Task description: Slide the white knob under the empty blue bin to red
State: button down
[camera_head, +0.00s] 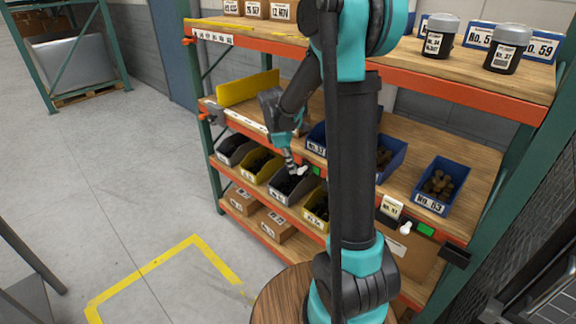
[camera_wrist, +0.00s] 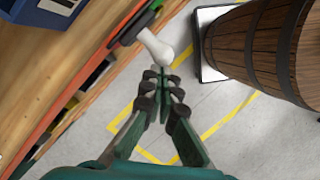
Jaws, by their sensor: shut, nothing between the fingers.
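A white knob (camera_head: 301,170) sticks out from the shelf's front edge, with a green patch (camera_head: 316,171) just right of it. In the wrist view the white knob (camera_wrist: 157,48) stands just beyond my fingertips, on a strip with a green part (camera_wrist: 124,40). No red shows beside it. My gripper (camera_head: 290,162) is shut and empty, close to the knob; its closed fingertips also show in the wrist view (camera_wrist: 163,88). Whether they touch it I cannot tell. A blue bin (camera_head: 316,141) stands above, partly hidden by my arm; its inside is hidden. Part of a blue bin also shows in the wrist view (camera_wrist: 32,25).
Further right, another white knob (camera_head: 405,228) sits beside a green patch (camera_head: 426,230), below a filled blue bin (camera_head: 430,206). Yellow and grey bins line the tier below. A wooden barrel (camera_wrist: 270,50) stands close by. Grey floor lies open at the left.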

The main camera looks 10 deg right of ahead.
jog(key=s+d, duration=0.2)
jog(key=shift+s, duration=0.4)
send_near(299, 170)
jog(key=a, duration=0.4)
jog(key=shift+a, duration=0.2)
